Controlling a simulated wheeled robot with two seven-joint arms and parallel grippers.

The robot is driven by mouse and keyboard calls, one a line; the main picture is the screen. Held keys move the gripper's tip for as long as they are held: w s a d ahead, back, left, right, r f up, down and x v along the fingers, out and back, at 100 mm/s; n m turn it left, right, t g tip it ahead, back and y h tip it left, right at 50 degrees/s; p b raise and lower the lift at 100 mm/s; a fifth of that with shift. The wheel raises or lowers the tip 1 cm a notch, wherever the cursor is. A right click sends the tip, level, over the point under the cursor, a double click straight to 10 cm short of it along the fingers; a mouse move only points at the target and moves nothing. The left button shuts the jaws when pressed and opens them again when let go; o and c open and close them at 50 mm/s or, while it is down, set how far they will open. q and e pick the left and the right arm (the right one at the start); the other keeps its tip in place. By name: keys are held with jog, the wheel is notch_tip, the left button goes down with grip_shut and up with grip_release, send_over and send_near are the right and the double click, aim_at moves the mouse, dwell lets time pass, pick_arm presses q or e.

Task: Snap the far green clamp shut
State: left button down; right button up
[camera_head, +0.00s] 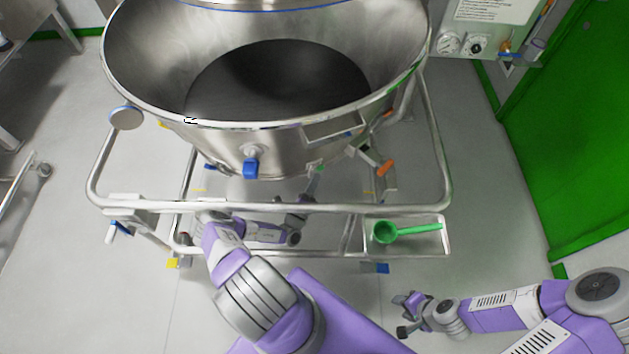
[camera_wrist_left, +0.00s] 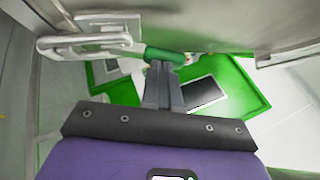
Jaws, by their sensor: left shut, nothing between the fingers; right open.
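The green clamp handle (camera_wrist_left: 164,55) shows in the left wrist view, joined to a pale metal loop (camera_wrist_left: 85,42) on its left. In the head view a small green piece (camera_head: 318,172) shows below the bowl's front wall. My left gripper (camera_wrist_left: 162,68) is shut and empty, its fingertips right at the green handle; I cannot tell whether they touch it. In the head view that hand lies under the bowl, partly hidden by the frame rail. My right gripper (camera_head: 403,314) is open and empty at the lower right, away from the bowl.
A large steel bowl (camera_head: 255,145) stands within a tubular frame (camera_head: 300,208). A blue knob (camera_head: 251,168) and an orange handle (camera_head: 384,168) sit below its rim. A tray (camera_head: 440,250) on the frame holds a green scoop (camera_head: 400,231). Floor on the right is clear.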

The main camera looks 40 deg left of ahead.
dwell(0.4)
pick_arm(q)
jog(key=w+d+f+v, duration=0.1)
jog(key=d+v, duration=0.1)
jog(key=v, duration=1)
jog(key=shift+s+d+f, duration=0.3)
jog(key=shift+s, duration=0.15)
